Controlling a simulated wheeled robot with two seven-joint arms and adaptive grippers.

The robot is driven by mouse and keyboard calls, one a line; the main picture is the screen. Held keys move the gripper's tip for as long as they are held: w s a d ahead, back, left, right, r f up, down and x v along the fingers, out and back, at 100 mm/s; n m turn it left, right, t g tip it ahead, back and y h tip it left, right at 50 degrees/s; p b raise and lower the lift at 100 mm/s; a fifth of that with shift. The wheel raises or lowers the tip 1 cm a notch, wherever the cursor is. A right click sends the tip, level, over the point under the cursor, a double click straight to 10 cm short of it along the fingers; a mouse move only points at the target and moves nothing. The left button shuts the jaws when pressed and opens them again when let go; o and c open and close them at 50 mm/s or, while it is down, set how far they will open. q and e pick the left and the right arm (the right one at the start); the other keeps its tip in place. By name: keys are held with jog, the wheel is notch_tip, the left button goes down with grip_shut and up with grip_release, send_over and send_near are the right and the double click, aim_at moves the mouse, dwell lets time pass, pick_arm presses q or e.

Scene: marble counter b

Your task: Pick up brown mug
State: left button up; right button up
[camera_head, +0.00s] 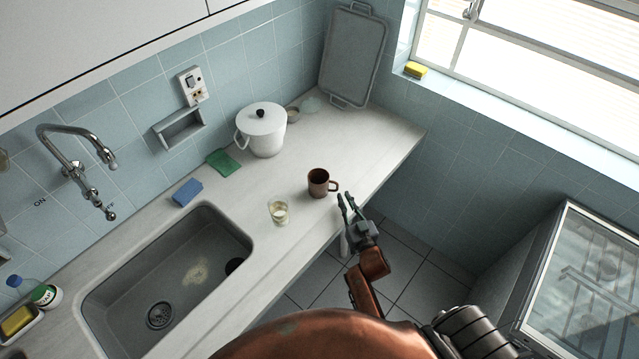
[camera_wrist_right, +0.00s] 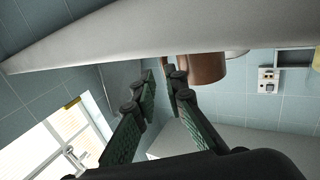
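The brown mug (camera_head: 318,184) stands upright on the counter near its front edge, with its handle toward the right. My right gripper (camera_head: 346,197) is just right of and below the handle in the head view, beside the counter's front edge. Its two fingers are apart with nothing between them. In the right wrist view, which looks upside down, the fingers (camera_wrist_right: 162,78) are spread and the mug (camera_wrist_right: 206,68) shows beyond the right fingertip, partly hidden by the counter edge. I cannot tell whether a finger touches the handle. My left gripper is not in view.
A glass (camera_head: 279,211) stands close left of the mug. A white pot (camera_head: 262,133) is farther back, near a green cloth (camera_head: 222,162) and a blue sponge (camera_head: 187,192). The sink (camera_head: 165,280) lies at left. The counter (camera_head: 380,138) right of the mug is clear.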

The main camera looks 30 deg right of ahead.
aim_at(337, 190)
jog(key=w, duration=0.2)
jog(key=shift+w+a+r, duration=0.1)
jog(key=shift+w+a, duration=0.05)
jog(key=shift+w, duration=1.7)
jog(key=shift+w+d, duration=0.1)
jog(key=shift+d, duration=0.1)
jog(key=shift+c, duration=1.2)
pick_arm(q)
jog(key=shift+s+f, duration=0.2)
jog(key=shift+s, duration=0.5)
pick_arm(e)
grip_shut()
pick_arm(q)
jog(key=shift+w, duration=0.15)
pick_arm(e)
jog(key=shift+r, duration=0.2)
